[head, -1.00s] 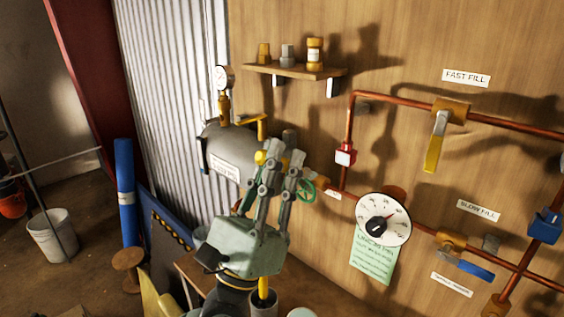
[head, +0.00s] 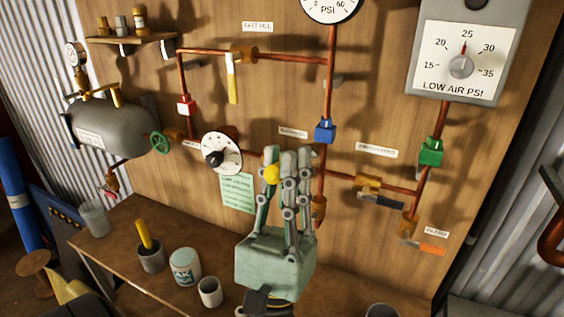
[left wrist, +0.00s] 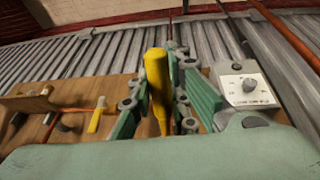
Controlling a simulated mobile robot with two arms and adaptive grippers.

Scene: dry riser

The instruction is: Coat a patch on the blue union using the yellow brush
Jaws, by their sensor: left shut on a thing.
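The blue union (head: 325,131) sits on a vertical copper pipe below the round PSI gauge. My left gripper (head: 288,158) points up in front of the board, below and left of the blue union in the head view, apart from it in the picture. It is shut on the yellow brush (left wrist: 157,85), whose thick yellow handle stands up between the fingers in the left wrist view. Only a small yellow end of the brush (head: 271,174) shows in the head view. Its bristles cannot be made out. My right gripper is not in view.
A bench (head: 125,275) carries a grey cup (head: 151,258) with a yellow handle in it, a labelled tub (head: 185,267) and a white cup (head: 210,292). A red union (head: 185,104), a green union (head: 431,151), and a dial (head: 222,153) are on the pipework.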

